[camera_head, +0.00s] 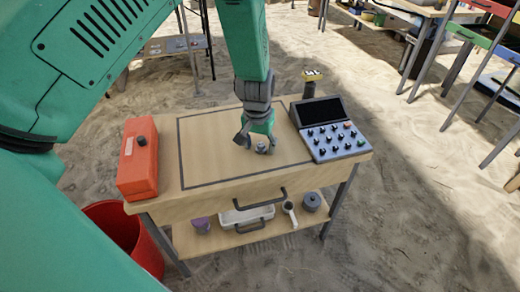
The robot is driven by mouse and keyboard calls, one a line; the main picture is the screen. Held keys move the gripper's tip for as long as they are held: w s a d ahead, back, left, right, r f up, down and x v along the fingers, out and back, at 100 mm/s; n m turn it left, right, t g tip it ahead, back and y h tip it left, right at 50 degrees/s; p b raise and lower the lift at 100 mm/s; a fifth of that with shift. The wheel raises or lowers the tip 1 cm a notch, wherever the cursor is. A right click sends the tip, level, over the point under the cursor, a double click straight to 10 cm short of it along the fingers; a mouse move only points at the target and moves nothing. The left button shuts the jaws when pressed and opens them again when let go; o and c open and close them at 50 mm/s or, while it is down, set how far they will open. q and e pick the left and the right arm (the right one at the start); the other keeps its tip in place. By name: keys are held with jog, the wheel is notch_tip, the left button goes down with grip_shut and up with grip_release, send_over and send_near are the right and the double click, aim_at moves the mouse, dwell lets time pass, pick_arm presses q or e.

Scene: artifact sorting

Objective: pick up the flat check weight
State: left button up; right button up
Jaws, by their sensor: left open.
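A small grey metal piece (262,148), which looks like the check weight, sits on the wooden table top (215,150) inside a dark outlined rectangle. My left gripper (256,142) points down right over it, its fingers spread to either side. The gripper is open. At this size I cannot tell whether the fingers touch the piece, and part of it may be hidden by them. My right gripper is not in view.
An orange-red box (137,165) stands at the table's left edge. A control console (335,140) with a dark screen and knobs sits at the right. A red bucket (148,255) is below left. Several items lie on the lower shelf (210,240).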

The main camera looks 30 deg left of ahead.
pick_arm(q)
jog(key=shift+d+r, duration=0.1)
jog(key=shift+d, duration=0.3)
grip_shut()
jog(key=shift+a, duration=0.15)
